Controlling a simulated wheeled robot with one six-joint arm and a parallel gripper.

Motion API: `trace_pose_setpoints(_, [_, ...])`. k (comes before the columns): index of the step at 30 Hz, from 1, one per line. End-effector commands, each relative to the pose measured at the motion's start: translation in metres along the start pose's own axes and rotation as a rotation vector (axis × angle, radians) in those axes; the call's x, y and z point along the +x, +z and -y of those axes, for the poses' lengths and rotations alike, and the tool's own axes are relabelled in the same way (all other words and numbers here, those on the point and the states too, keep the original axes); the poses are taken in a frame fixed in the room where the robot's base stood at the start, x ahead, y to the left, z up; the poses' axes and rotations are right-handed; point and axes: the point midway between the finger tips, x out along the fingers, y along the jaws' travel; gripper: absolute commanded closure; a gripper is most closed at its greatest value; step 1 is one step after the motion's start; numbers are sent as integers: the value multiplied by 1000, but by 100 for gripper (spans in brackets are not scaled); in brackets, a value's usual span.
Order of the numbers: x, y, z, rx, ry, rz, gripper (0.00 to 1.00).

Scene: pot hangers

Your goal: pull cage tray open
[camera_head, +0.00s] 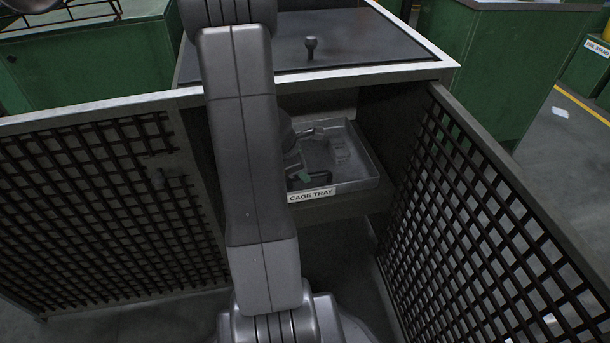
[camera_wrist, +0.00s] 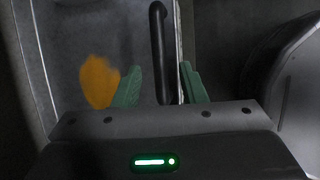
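The cage tray (camera_head: 366,182) is a grey, shallow tray with a "CAGE TRAY" label on its front, between the two swung-out mesh doors. It also shows in the wrist view (camera_wrist: 60,35). My gripper (camera_wrist: 160,86) has green fingers, apart from each other. A dark bar-like handle (camera_wrist: 160,45) and the tray's pale edge lie between the fingers in the picture. Gaps show on both sides of the bar; contact cannot be told. In the head view my arm covers the tray's left part, and one green finger shows low in the tray.
Open mesh doors stand at left (camera_head: 90,200) and right (camera_head: 500,230). The cage's dark top (camera_head: 350,40) carries a small knob (camera_head: 311,46). An orange patch (camera_wrist: 99,80) shows inside the tray. Green cabinets stand behind. Floor shows below the tray.

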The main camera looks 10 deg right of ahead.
Motion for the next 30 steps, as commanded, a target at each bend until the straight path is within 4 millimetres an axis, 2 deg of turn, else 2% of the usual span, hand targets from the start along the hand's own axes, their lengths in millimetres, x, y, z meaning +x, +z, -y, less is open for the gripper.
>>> trace_pose_setpoints(1, [11, -1, 1, 1, -2, 1, 62])
trace_pose_setpoints(6, [22, -1, 0, 1, 1, 0, 62])
trace_pose_setpoints(16, [24, 0, 0, 1, 1, 0, 62])
trace_pose_setpoints(17, [24, 0, 0, 1, 1, 0, 66])
trace_pose_setpoints(22, [24, 0, 0, 1, 1, 0, 100])
trace_pose_setpoints(30, [24, 0, 0, 1, 1, 0, 100])
